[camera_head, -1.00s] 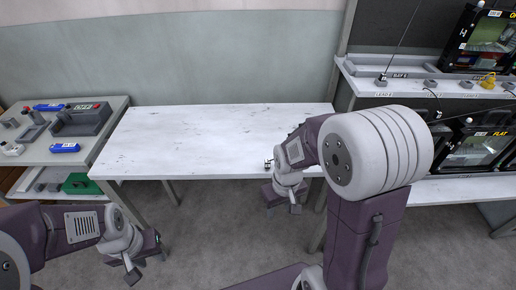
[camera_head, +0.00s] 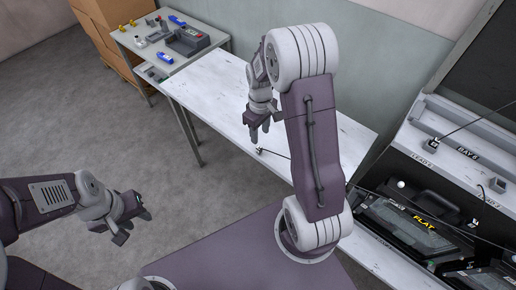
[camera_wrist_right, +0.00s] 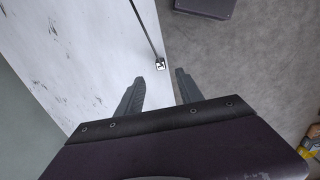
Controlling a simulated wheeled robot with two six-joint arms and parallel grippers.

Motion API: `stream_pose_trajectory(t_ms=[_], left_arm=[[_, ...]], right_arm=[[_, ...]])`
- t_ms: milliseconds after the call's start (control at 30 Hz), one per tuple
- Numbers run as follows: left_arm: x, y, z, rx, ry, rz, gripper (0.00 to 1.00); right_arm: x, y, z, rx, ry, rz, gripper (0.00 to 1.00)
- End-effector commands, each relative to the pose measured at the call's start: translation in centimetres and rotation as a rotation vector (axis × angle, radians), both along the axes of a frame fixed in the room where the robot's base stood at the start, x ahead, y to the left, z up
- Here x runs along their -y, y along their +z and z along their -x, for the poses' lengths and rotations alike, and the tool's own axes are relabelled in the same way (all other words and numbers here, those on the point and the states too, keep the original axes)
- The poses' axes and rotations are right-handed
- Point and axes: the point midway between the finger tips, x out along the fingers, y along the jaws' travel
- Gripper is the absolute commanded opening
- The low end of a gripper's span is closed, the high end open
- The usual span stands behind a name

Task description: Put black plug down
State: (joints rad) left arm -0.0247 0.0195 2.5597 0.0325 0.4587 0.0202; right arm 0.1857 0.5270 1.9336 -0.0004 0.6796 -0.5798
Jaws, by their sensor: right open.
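The black plug (camera_head: 260,150) is small, with a pale marked face, on the end of a thin dark cable. It is at the front edge of the white table (camera_head: 225,105). In the right wrist view the plug (camera_wrist_right: 160,65) shows at the table's edge, ahead of and between my fingers. My right gripper (camera_head: 260,130) is open and empty, apart from the plug. Its two fingers also show in the right wrist view (camera_wrist_right: 160,92). My left gripper (camera_head: 132,227) is open and empty over the floor at lower left.
A side table (camera_head: 150,45) with a grey fixture (camera_head: 188,42) and blue items stands at the back left. Most of the white table is clear.

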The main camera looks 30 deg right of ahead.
Motion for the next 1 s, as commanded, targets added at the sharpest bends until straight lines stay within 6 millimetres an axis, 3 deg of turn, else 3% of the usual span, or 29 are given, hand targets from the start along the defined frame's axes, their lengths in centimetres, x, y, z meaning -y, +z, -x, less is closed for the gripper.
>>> stream_pose_trajectory(t_ms=[133, 367, 600, 867, 1000], left_arm=[[0.0, 0.3, 0.0, 0.000, 0.000, 0.000, 0.36], [0.0, 0.6, 0.0, 0.000, 0.000, 0.000, 0.36], [0.0, 1.2, 0.0, 0.000, 0.000, 0.000, 0.36], [0.0, 1.2, 0.0, 0.000, 0.000, 0.000, 0.36], [0.0, 1.2, 0.0, 0.000, 0.000, 0.000, 0.36]], right_arm=[[-0.1, -2.4, 0.1, -0.006, 0.000, -0.001, 0.44], [-0.1, -3.6, 0.0, -0.004, -0.001, -0.001, 0.44], [-0.2, -7.7, -0.1, -0.005, -0.001, -0.001, 0.44], [-0.2, -8.3, -0.2, -0.001, -0.001, -0.001, 0.44], [-0.2, -8.2, -0.2, -0.001, -0.001, -0.001, 0.07]])
